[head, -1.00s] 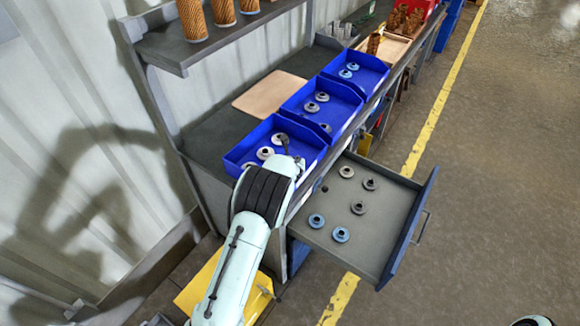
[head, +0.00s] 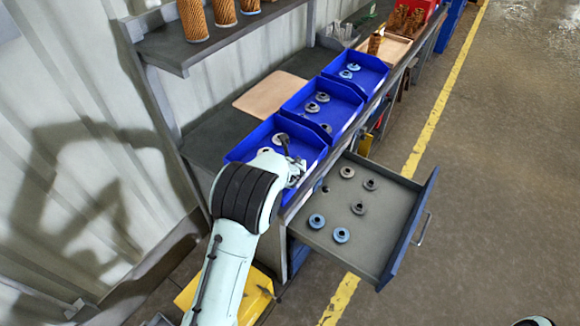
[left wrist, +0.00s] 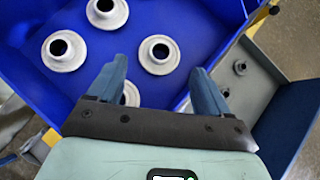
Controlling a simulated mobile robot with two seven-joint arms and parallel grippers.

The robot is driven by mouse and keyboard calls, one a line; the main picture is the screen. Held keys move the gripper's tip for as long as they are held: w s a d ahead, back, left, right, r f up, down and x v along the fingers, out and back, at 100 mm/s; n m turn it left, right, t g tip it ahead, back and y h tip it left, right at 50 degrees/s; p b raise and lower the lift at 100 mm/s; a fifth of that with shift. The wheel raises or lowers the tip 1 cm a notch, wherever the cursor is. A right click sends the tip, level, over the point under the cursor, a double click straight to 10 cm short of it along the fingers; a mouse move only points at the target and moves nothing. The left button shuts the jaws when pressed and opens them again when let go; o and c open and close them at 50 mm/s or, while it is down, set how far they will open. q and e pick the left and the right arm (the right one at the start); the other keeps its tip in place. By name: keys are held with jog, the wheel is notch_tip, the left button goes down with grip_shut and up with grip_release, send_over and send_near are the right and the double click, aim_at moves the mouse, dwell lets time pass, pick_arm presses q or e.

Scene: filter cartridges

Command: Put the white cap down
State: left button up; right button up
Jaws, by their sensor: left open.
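Several white caps lie flat in the nearest blue bin (left wrist: 196,25). In the left wrist view one white cap (left wrist: 159,54) lies just beyond the fingertips, with others to its left (left wrist: 64,51) and at the top (left wrist: 107,12). One more (left wrist: 130,93) is partly hidden by a finger. My left gripper (left wrist: 156,74) is open above the bin, with nothing held between its fingers. In the head view my left gripper (head: 291,160) is over the bin's right part, and my wrist hides some of the bin. My right gripper is out of view.
An open grey drawer (head: 385,225) to the right holds white, grey and blue caps, with bare floor between them. Two more blue bins (head: 318,118) (head: 352,80) with caps stand farther along the bench. A shelf (head: 200,50) with brown filters is above left.

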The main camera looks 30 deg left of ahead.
pick_arm(q)
jog(key=v, duration=0.6)
jog(key=shift+p, duration=0.3)
jog(key=shift+w+f, duration=0.1)
